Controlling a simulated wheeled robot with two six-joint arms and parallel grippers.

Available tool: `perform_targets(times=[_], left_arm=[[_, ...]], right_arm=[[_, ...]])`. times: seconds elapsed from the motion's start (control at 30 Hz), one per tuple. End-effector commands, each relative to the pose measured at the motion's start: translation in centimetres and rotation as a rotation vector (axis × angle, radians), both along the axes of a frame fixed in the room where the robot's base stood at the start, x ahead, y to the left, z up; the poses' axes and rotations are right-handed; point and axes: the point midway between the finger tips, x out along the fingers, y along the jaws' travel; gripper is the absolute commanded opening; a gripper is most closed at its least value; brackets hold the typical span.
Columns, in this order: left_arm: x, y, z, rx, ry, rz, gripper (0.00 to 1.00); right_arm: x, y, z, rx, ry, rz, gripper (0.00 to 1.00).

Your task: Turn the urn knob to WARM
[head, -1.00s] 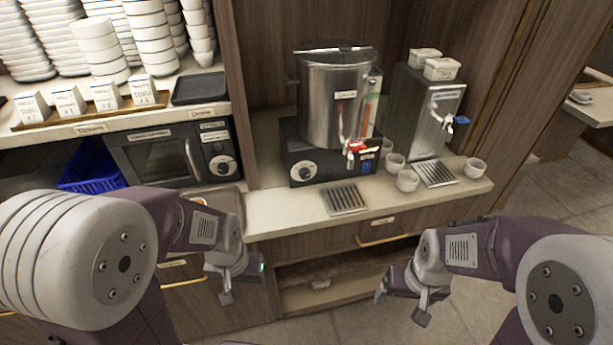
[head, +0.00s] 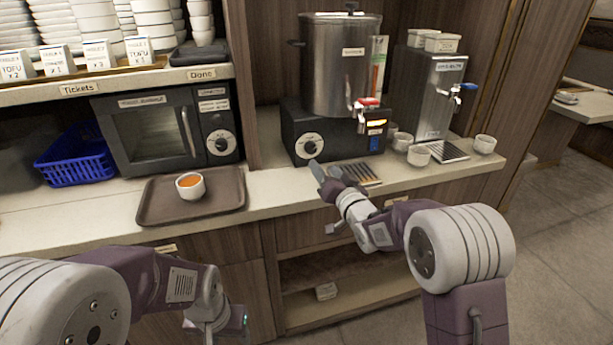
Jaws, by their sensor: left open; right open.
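The steel urn (head: 336,75) stands on a black base (head: 335,147) on the counter. Its knob (head: 309,147), a dark dial on a round white plate, is on the left of the base's front. The dial's lettering is too small to read. A red-handled tap (head: 366,103) sits to the right of the knob. My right gripper (head: 322,180) is open just below and in front of the knob, apart from it as far as I can tell. My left gripper (head: 222,328) is open and low, below the counter edge.
A microwave (head: 158,140) with its own dial stands left of the urn. A tray (head: 165,215) holds a cup of orange liquid (head: 190,186). A drip grille (head: 362,175) lies under the urn tap. White cups (head: 419,155) and a water dispenser (head: 428,90) stand at right.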

Motion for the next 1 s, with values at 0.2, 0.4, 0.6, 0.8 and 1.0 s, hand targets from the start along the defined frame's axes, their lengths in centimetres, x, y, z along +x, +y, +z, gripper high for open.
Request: perform_targets(times=[0.2,0.4,0.6,0.8,1.0], left_arm=[[0.0,0.0,0.2,0.000,-0.001,0.000,0.55],[0.0,0.0,0.2,0.000,0.000,0.000,0.55],[0.0,0.0,0.2,0.000,0.000,0.000,0.55],[0.0,0.0,0.2,0.000,0.000,0.000,0.55],[0.0,0.0,0.2,0.000,0.000,0.000,0.55]], right_arm=[[1.0,0.5,0.3,0.002,-0.005,0.003,0.55],[4.8,2.0,0.3,0.003,-0.005,0.002,0.55],[7.6,3.0,0.3,0.001,-0.004,0.001,0.55],[8.4,3.3,0.3,0.001,-0.002,0.001,0.55],[8.4,3.3,0.3,0.001,-0.002,0.000,0.55]])
